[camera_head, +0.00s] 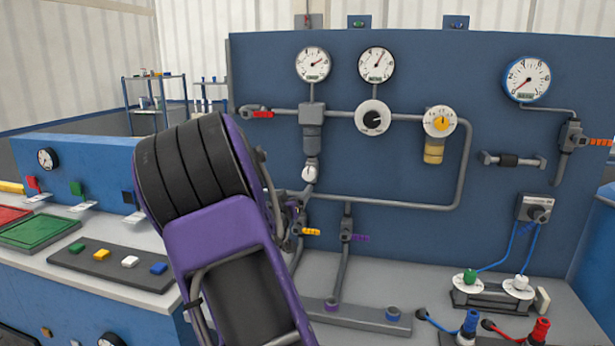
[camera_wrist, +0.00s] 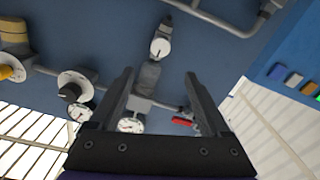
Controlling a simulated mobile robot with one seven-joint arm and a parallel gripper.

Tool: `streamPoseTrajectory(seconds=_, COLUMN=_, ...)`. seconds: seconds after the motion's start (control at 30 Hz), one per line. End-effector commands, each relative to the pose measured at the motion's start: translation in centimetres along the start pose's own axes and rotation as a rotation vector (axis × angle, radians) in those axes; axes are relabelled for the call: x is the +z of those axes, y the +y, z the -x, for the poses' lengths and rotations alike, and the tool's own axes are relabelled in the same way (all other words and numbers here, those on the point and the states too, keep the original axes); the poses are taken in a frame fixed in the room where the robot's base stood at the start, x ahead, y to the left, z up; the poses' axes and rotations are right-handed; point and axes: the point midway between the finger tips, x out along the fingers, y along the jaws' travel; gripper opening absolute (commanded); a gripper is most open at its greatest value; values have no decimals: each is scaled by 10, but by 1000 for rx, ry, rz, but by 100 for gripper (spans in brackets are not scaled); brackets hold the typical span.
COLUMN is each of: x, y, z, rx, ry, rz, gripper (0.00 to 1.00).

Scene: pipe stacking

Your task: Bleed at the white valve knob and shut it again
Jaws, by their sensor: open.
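A small white knob (camera_head: 309,174) sits at the lower end of a grey pipe fitting (camera_head: 312,140) on the blue panel, under the left gauge. The same white knob (camera_wrist: 160,47) shows in the wrist view, which sees the panel upside down, beyond my fingertips and near the middle. My gripper (camera_wrist: 159,74) is open and empty. Its two fingers point at the panel on either side of the grey fitting, apart from the knob. In the head view my purple arm mostly hides the gripper. Another white knob (camera_head: 519,282) sits low at right beside a green knob (camera_head: 470,277).
A black-knob dial (camera_head: 372,118) and a yellow-knob dial (camera_head: 439,121) are right of the fitting. A red-handled valve (camera_head: 262,113) is on its left. Orange (camera_head: 311,232) and purple (camera_head: 358,237) handles sit below. Pipes run close around the knob.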

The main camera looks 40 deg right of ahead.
Motion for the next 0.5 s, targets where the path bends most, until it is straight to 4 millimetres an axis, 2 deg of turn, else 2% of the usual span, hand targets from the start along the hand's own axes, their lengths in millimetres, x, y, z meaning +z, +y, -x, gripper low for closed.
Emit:
streamPoseTrajectory(seconds=0.03, x=1, y=1, z=-12, rx=3, ry=0, rz=1, gripper=81)
streamPoseTrajectory(seconds=0.2, x=1, y=1, z=-50, rx=1, ry=0, rz=3, gripper=81)
streamPoseTrajectory(seconds=0.5, x=0, y=0, z=-108, rx=-1, ry=0, rz=2, gripper=81)
